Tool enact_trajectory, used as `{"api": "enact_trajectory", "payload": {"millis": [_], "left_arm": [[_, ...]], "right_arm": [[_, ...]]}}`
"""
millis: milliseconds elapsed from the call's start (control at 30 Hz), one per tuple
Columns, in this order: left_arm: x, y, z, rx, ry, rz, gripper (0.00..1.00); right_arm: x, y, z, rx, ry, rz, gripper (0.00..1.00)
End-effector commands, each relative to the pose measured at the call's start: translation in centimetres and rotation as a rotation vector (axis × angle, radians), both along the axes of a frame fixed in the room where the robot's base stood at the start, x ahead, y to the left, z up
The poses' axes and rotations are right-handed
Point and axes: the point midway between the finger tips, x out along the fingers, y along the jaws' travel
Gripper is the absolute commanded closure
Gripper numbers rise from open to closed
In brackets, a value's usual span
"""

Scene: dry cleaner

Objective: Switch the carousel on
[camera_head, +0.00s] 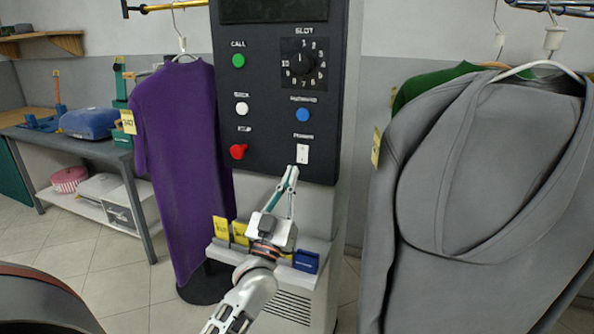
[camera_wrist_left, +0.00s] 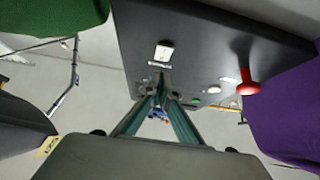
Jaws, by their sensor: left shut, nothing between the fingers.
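The carousel's dark control panel (camera_head: 265,110) stands upright on a pale column. A small white rocker switch (camera_head: 302,154) sits at its lower right, under a blurred label. My left gripper (camera_head: 292,169) is shut and empty, its fingertips just below and slightly left of the switch. In the left wrist view the white switch (camera_wrist_left: 165,51) shows just past the closed fingertips (camera_wrist_left: 159,68). The tips look very close to the panel face; I cannot tell whether they touch it. Which way the switch is set is too small to tell. My right gripper is not in view.
Nearby on the panel are a red knob (camera_head: 238,151), blue button (camera_head: 303,115), white button (camera_head: 242,108), green button (camera_head: 238,61) and numbered slot dial (camera_head: 304,64). A purple garment (camera_head: 185,150) hangs left, a grey hooded one (camera_head: 480,190) right. A ledge below holds yellow tags (camera_head: 221,228).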

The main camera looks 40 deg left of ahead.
Motion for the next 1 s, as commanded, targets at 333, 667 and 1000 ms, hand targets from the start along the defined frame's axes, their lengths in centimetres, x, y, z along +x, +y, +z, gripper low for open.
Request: {"api": "enact_trajectory", "payload": {"millis": [333,667,1000], "left_arm": [[4.0,1.0,-0.2,0.001,0.003,0.000,1.00],[4.4,1.1,-0.1,0.000,0.002,0.001,1.00],[5.4,1.3,-0.4,0.004,-0.008,0.001,1.00]], "right_arm": [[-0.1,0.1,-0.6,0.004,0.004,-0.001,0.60],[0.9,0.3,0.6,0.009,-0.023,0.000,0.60],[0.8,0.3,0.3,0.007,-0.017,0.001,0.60]]}}
